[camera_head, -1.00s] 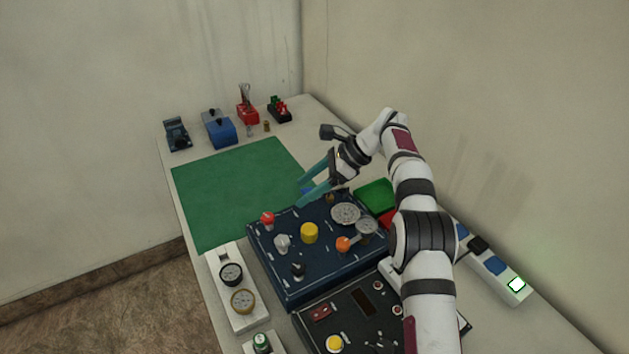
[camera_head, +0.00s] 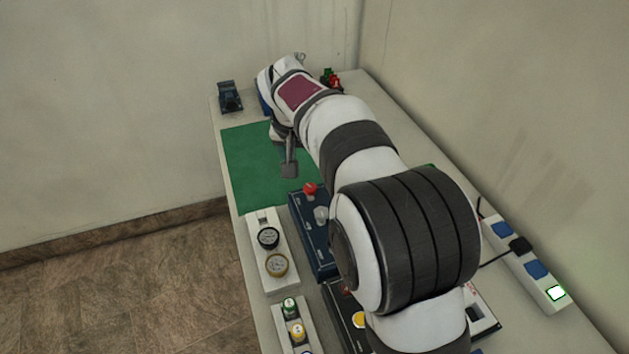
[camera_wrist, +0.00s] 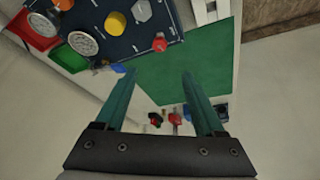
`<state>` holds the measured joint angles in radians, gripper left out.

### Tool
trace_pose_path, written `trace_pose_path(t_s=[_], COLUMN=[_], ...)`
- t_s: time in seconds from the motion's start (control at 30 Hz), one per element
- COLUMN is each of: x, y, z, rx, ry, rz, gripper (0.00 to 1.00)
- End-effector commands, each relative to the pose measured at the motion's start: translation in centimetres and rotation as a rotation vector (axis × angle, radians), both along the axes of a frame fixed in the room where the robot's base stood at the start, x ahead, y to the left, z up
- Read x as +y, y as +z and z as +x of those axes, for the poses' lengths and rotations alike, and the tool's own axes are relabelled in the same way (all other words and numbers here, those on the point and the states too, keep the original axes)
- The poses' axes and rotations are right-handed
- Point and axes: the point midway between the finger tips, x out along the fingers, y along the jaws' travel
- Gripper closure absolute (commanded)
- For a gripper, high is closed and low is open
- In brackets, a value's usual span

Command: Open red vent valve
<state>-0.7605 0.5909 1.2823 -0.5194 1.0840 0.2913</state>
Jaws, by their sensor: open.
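The red valve knob (camera_head: 310,188) stands on the dark blue panel (camera_head: 322,262), at its far left corner in the head view. In the wrist view the same red knob (camera_wrist: 159,45) shows at the panel's edge, ahead of the gap between my fingertips and apart from them. My gripper (camera_wrist: 158,74) is open with two teal fingers and nothing between them.
A green mat (camera_head: 250,160) lies beyond the panel, mostly clear. A grey knob (camera_head: 322,215) stands near the red one. A white gauge block (camera_head: 252,250) flanks the panel on the left. A power strip (camera_head: 520,262) lies at right.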

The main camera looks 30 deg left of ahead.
Motion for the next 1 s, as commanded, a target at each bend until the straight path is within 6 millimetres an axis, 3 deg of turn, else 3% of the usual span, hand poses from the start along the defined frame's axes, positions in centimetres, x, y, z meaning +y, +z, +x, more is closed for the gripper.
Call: trace_pose_path(t_s=[0.4,0.5,0.7,0.97,1.0], x=[1.0,1.2,1.5,1.5,1.5], y=[-10.6,-12.4,-14.1,-14.2,-14.2], z=[4.2,5.0,5.7,5.7,5.7], rx=[0.003,0.003,0.003,0.003,0.003], ry=[-0.005,-0.005,-0.008,-0.008,-0.008], rz=[-0.002,-0.001,0.001,0.001,0.001], gripper=[0.29,0.29,0.29,0.29,0.36])
